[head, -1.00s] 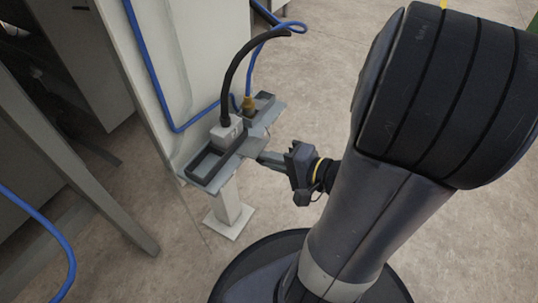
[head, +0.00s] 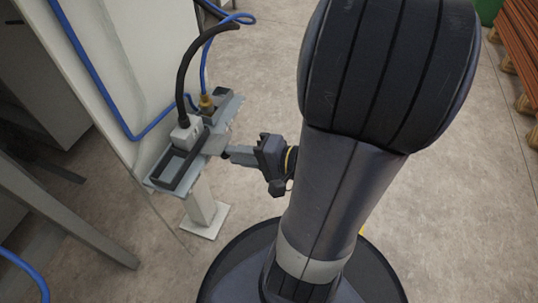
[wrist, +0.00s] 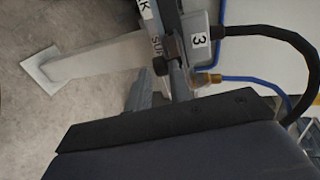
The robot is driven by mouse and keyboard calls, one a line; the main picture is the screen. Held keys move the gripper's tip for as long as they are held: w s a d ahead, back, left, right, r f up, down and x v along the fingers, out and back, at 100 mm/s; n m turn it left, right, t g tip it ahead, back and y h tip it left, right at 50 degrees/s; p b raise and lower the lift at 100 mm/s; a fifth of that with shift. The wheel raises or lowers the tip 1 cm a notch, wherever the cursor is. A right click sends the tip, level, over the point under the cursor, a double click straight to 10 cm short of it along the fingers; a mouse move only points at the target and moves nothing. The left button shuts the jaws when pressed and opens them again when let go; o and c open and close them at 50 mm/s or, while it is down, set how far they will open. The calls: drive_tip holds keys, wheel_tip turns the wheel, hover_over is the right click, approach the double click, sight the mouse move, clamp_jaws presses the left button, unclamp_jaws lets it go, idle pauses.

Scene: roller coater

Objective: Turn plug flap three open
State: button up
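A grey plug housing labelled 3 (wrist: 199,41) with a thick black cable sits on a narrow grey shelf. The same plug (head: 186,132) shows in the head view, on the shelf (head: 160,186) beside the white cabinet. A flat grey plate (head: 216,143), possibly its flap, projects from the shelf's front edge; how far it is turned I cannot tell. My gripper (head: 230,153) is at this front edge, its fingertips close to the plate. I cannot tell whether they touch. In the wrist view the dark gripper body hides much of the fingers, and their gap is unclear.
A brass fitting (head: 206,102) with a blue hose stands behind the plug. The black cable (head: 185,70) arches above the shelf. A white post (head: 200,203) supports the shelf from the floor. A grey leg (head: 80,220) stands at left. The floor behind my arm is open.

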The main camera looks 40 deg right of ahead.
drive_tip(key=p+v, duration=0.2)
drive_tip(key=v, duration=0.7)
drive_tip(key=shift+s+p, duration=0.3)
drive_tip(key=shift+p, duration=0.05)
idle(0.4)
drive_tip(key=b+x, duration=0.3)
drive_tip(key=x, duration=0.7)
drive_tip(key=shift+w, duration=0.3)
idle(0.3)
idle(0.3)
drive_tip(key=shift+p+v, duration=1.6)
drive_tip(key=shift+v, duration=3.8)
drive_tip(key=w+a+f+g+b, duration=0.1)
drive_tip(key=w+a+f+b, duration=0.1)
drive_tip(key=w+a, duration=0.4)
drive_tip(key=shift+w+a+h+b, duration=0.2)
drive_tip(key=shift+w+h+b, duration=0.35)
drive_tip(key=shift+w, duration=0.75)
